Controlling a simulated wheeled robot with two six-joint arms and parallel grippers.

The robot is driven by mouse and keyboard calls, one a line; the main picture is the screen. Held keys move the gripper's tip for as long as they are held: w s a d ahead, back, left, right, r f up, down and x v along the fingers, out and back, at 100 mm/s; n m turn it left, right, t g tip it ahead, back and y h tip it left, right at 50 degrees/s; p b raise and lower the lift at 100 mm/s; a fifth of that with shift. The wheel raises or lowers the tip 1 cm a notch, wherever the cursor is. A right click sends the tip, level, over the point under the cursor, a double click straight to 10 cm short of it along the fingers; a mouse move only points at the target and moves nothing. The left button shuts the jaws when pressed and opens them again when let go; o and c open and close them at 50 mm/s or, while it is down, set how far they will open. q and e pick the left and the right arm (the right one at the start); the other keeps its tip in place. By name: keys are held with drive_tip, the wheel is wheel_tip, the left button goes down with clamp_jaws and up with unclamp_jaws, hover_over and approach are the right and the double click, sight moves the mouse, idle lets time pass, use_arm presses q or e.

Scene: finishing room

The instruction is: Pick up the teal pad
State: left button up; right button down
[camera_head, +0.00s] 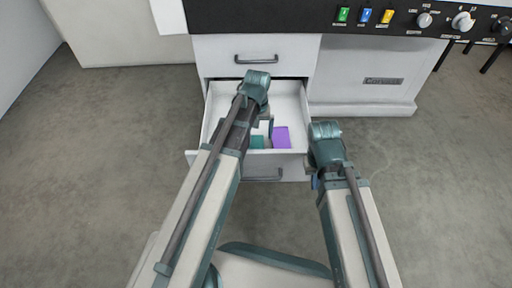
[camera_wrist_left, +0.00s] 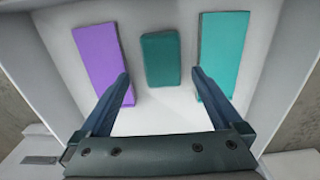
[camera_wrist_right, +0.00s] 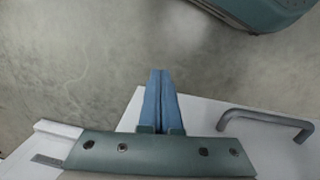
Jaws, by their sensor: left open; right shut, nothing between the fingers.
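Three pads lie in the open drawer (camera_head: 210,125). In the left wrist view a dark teal pad (camera_wrist_left: 160,60) is in the middle, a brighter turquoise pad (camera_wrist_left: 222,50) is on the right and a purple pad (camera_wrist_left: 101,58) on the left. In the head view the purple pad (camera_head: 282,137) shows with a teal patch (camera_head: 257,142) beside it; my left arm hides the rest. My left gripper (camera_wrist_left: 161,78) is open and empty above the drawer, its fingers on either side of the middle pad in the picture. My right gripper (camera_wrist_right: 160,72) is shut and empty, outside the drawer.
The drawer sits in a white cabinet, with a shut drawer (camera_head: 256,75) above it and a control panel (camera_head: 380,18) at the top. A drawer handle (camera_wrist_right: 265,122) is near my right gripper.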

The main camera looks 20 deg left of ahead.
sight(256, 143)
use_arm(q)
wheel_tip(256, 143, down, 5)
drive_tip(key=b, duration=0.5)
drive_tip(key=shift+a+f, duration=0.1)
drive_tip(key=shift+a, duration=0.05)
drive_tip(key=shift+c, duration=0.3)
drive_tip(key=c, duration=1.3)
drive_tip(key=shift+c, duration=0.3)
drive_tip(key=shift+r+p, duration=0.25)
drive_tip(key=shift+p, duration=0.05)
wheel_tip(256, 143, up, 10)
drive_tip(key=p, duration=0.9)
drive_tip(key=shift+p, duration=0.4)
drive_tip(key=shift+f, duration=0.15)
